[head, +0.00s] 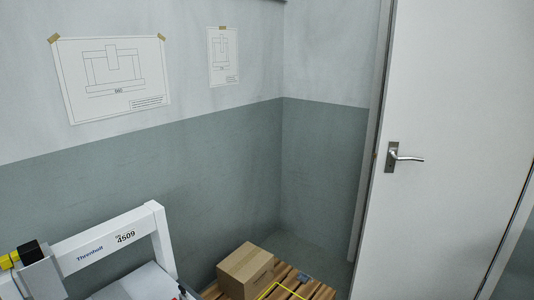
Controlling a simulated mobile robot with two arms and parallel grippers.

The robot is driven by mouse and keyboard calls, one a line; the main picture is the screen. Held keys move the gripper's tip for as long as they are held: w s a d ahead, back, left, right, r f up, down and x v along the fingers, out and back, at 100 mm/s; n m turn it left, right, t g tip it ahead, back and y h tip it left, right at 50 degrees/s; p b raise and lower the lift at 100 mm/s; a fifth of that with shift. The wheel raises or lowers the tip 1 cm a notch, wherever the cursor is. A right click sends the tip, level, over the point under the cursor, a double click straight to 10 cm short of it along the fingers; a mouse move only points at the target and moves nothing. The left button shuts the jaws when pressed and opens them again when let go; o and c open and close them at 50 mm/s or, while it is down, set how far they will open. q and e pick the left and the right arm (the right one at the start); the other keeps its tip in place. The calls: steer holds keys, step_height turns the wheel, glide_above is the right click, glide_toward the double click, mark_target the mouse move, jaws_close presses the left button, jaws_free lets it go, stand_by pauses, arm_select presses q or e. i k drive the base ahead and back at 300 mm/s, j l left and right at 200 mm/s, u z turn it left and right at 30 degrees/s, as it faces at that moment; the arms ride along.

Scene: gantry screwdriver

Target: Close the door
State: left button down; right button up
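The white door (455,120) fills the right side of the head view. Its metal lever handle (404,157) is near the door's left edge, with the lever pointing right. A grey door frame (372,135) runs along the door's left edge. The door's left edge reaches lower in the picture than the frame's visible foot, so the door seems to stand out from the frame, but the gap is hard to judge. The door's bottom is cut off. Neither gripper is in view.
A cardboard box (246,270) sits on a wooden pallet (318,291) with yellow marking, left of the door. Two drawings (112,78) (223,57) are taped to the wall.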

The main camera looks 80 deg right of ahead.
mark_target(458, 96)
steer(key=z, duration=3.65)
steer(key=i+j+z, duration=0.2)
steer(key=i, duration=0.4)
